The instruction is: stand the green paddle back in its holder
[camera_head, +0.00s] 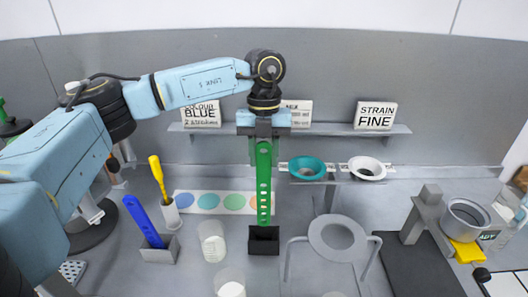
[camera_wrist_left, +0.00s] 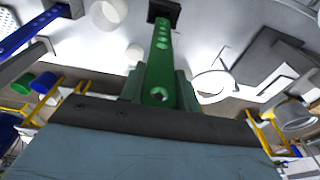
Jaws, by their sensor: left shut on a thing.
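The green paddle (camera_head: 264,185), a long flat strip with a row of holes, hangs upright in my left gripper (camera_head: 264,152). The gripper is shut on its upper end. The black holder (camera_head: 264,247), a small open box, stands on the table directly below. The paddle's lower end is at the holder's mouth; I cannot tell how far inside it is. In the left wrist view the paddle (camera_wrist_left: 160,60) runs from the jaws to the dark holder (camera_wrist_left: 165,9). My right gripper is not in view.
A blue paddle (camera_head: 143,220) leans in a grey holder (camera_head: 160,250) to the left. A yellow spatula (camera_head: 158,175) stands behind it. Clear beakers (camera_head: 212,241) are close on the left. A grey ring stand (camera_head: 338,236) is close on the right. A shelf with signs (camera_head: 375,115) runs behind.

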